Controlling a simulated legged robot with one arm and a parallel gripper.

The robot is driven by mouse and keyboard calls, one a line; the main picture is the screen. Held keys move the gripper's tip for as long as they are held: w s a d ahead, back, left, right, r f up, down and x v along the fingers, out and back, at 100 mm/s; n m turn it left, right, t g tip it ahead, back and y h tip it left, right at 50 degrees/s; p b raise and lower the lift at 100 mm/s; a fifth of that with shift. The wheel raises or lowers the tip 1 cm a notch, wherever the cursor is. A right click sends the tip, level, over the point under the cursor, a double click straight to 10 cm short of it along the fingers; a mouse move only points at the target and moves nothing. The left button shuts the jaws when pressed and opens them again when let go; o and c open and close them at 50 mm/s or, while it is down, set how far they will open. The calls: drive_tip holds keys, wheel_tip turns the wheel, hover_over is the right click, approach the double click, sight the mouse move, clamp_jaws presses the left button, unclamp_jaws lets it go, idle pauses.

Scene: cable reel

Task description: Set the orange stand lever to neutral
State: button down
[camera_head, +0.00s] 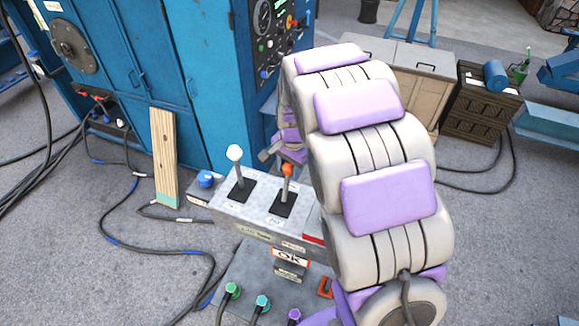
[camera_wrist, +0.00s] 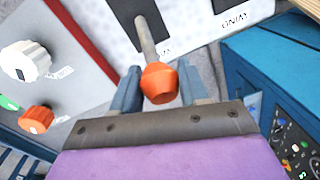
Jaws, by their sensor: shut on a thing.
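The orange stand lever (camera_head: 287,170) has an orange knob on a metal stem. It rises from a black slot plate on the grey control box (camera_head: 228,208). In the wrist view its knob (camera_wrist: 160,84) sits between the two blue-grey fingers of my gripper (camera_wrist: 160,90), which is shut on it. The stem leads up in that picture to the dark slot (camera_wrist: 133,17). In the head view my arm comes down on the right and my gripper is mostly hidden behind it. The lever's exact setting is hard to tell.
A white-knobbed lever (camera_head: 234,153) stands left of the orange one, with a blue knob (camera_head: 206,179) beyond it. A blue cabinet (camera_head: 190,60) stands behind. A wooden plank (camera_head: 163,155) leans there. Cables lie on the floor. In the wrist view, a panel has a white knob (camera_wrist: 26,61) and a red-orange knob (camera_wrist: 36,119).

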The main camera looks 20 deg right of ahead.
sight(285, 190)
drive_tip(key=t+b, duration=0.1)
drive_tip(key=s+a+t+h+b, duration=0.1)
drive_tip(key=shift+s+r+b, duration=0.15)
drive_tip(key=shift+r+b, duration=0.15)
drive_tip(key=shift+b, duration=0.1)
drive_tip(key=b, duration=0.1)
drive_tip(key=s+a+t+h+b, duration=0.1)
drive_tip(key=shift+s+a+t+b, duration=0.1)
drive_tip(key=shift+s+t+b, duration=0.2)
drive_tip(key=shift+b, duration=0.1)
drive_tip(key=shift+s+a+r+h+b, duration=0.2)
drive_tip(key=shift+r+h+b, duration=0.1)
drive_tip(key=shift+h, duration=0.1)
drive_tip(key=c, duration=0.6)
unclamp_jaws()
drive_tip(key=shift+a+f, duration=0.1)
